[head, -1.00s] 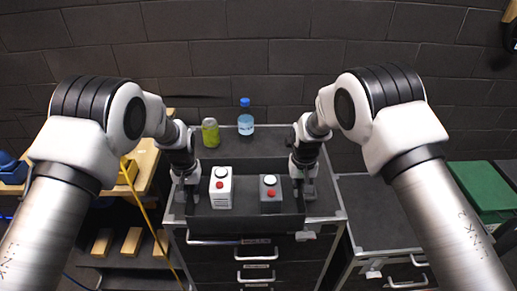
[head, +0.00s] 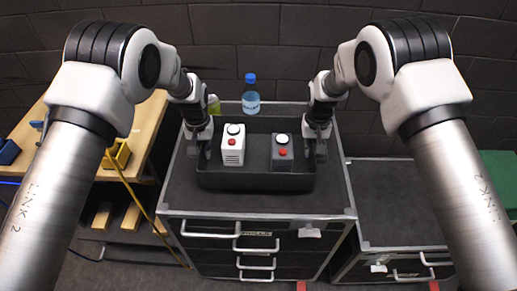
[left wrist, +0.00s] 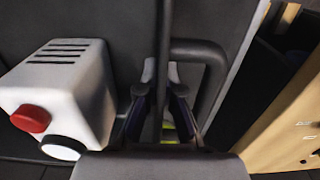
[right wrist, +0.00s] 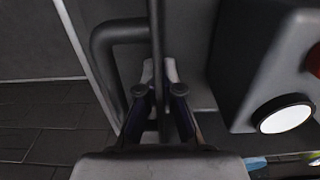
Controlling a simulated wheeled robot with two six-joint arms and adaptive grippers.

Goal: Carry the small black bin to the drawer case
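The small black bin (head: 255,181) is over the top of the drawer case (head: 250,205), behind its front edge. I cannot tell whether it touches the top. It holds a white box (head: 233,150) and a dark grey box (head: 282,155), each with a red and a white button. My left gripper (head: 205,150) is shut on the bin's left side, and my right gripper (head: 318,148) on its right side. In the left wrist view the fingers (left wrist: 158,95) pinch the thin rim beside a bar handle. The right wrist view shows the same grip (right wrist: 158,98).
A blue-capped bottle (head: 251,98) and a green can (head: 214,104), partly hidden by my left arm, stand behind the bin. A wooden bench (head: 155,115) is at left with a yellow bin (head: 117,155). A lower dark cabinet (head: 395,205) stands at right.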

